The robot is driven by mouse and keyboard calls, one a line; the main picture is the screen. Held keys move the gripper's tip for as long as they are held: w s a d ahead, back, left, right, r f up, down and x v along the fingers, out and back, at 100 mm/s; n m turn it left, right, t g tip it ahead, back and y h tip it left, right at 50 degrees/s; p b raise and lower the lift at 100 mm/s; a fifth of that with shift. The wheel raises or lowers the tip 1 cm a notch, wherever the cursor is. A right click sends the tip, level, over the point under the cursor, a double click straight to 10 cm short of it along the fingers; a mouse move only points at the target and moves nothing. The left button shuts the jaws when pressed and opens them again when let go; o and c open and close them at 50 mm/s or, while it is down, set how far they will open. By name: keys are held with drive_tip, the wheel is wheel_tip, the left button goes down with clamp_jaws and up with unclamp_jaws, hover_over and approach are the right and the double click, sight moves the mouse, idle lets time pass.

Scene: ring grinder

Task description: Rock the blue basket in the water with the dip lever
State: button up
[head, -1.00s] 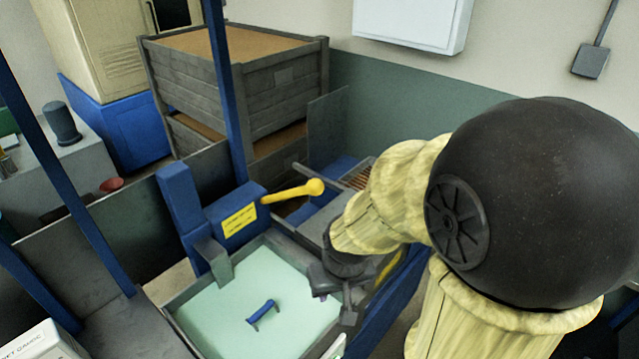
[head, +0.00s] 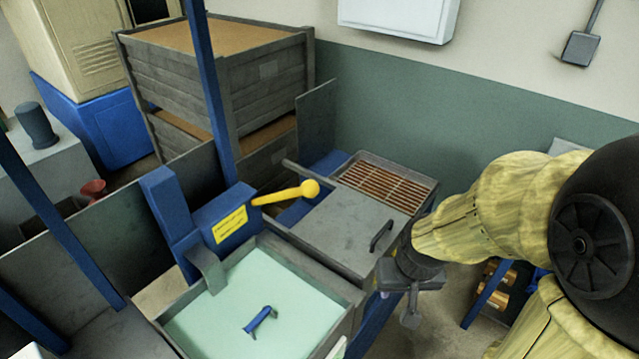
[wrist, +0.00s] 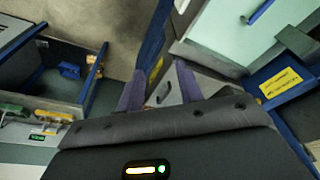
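The yellow dip lever (head: 285,194) with its round knob sticks out to the right from a blue housing (head: 228,222) with a yellow label. The label also shows in the wrist view (wrist: 281,82). The tank (head: 300,268) holds pale green water. The blue basket handle (head: 261,319) shows at the water; the rest of the basket cannot be made out. In the wrist view the handle (wrist: 261,11) is at the top right. My gripper (head: 398,303) is right of the tank, apart from the lever. Its two purple fingers (wrist: 160,85) are spread with nothing held between them.
A grey lid (head: 345,232) with a black handle and a brown grating (head: 388,183) lie right of the lever. Blue posts (head: 212,90) stand at the tank. Wooden crates (head: 225,85) are stacked behind. A shelf with brass-coloured parts (head: 500,278) stands at the right.

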drive_tip(key=o, duration=0.6)
drive_tip(key=shift+w+d+f, duration=0.15)
drive_tip(key=shift+w, duration=0.2)
drive_tip(key=w+f+n+t+y+b, duration=0.1)
drive_tip(key=w+f+n+t+b, duration=0.15)
drive_tip(key=w, duration=0.55)
drive_tip(key=w+f+n+t+y+b, duration=0.1)
drive_tip(key=w+t+y+b, duration=0.2)
drive_tip(key=w, duration=0.4)
drive_tip(key=w+a+r+n+t+y+b, duration=0.1)
drive_tip(key=a+r+n+t+y+b, duration=0.2)
drive_tip(key=y, duration=0.7)
wheel_tip(320, 180, up, 3)
drive_tip(key=a, duration=0.2)
drive_tip(key=shift+w+a+f, duration=0.2)
drive_tip(key=shift+w+a, duration=0.15)
drive_tip(key=shift+a, duration=0.05)
drive_tip(key=shift+n, duration=0.25)
